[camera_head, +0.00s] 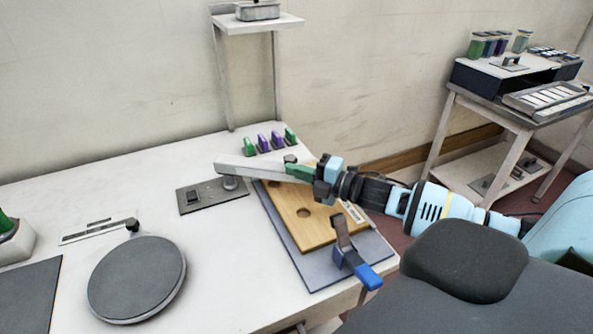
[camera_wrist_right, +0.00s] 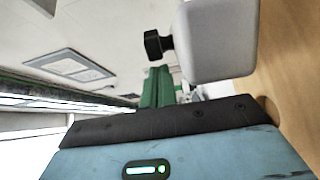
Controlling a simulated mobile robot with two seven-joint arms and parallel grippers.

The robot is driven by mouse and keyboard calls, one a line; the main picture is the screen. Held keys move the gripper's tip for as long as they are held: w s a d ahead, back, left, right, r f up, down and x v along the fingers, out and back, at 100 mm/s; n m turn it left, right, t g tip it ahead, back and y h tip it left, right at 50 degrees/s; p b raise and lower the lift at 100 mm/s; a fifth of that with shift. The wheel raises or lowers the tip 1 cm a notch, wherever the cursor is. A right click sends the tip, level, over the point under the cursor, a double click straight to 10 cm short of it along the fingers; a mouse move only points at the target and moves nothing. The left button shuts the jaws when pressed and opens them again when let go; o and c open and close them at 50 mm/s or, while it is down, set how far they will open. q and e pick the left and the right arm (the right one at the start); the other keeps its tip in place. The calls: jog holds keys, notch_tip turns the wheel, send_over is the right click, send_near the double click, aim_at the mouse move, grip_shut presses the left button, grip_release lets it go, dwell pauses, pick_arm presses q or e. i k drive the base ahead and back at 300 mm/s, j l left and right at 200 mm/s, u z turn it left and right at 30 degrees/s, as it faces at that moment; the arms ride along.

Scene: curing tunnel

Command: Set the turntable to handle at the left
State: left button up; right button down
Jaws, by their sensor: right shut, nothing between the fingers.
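The turntable (camera_head: 137,281) is a dark round disc with a pale rim, at the front left of the white table in the head view. A small dark handle (camera_head: 132,226) stands at its back edge, slightly left of centre. My right gripper (camera_head: 297,170) is shut and empty, far to the right of the turntable and behind it. Its green fingers are beside a long pale bar (camera_head: 255,172) above the wooden board; I cannot tell whether they touch. The fingers (camera_wrist_right: 157,88) also show in the right wrist view. My left gripper is not in view.
A wooden board (camera_head: 290,212) with holes lies on a grey plate, with a blue-handled clamp (camera_head: 362,268) in front. A dark switch plate (camera_head: 205,199) lies between board and turntable. Several green and purple clips (camera_head: 264,142) stand behind.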

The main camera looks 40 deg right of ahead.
aim_at(140, 276)
jog(key=l+u, duration=0.25)
jog(key=l, duration=0.35)
jog(key=i+l, duration=0.1)
jog(key=k+l, duration=0.6)
jog(key=l, duration=0.15)
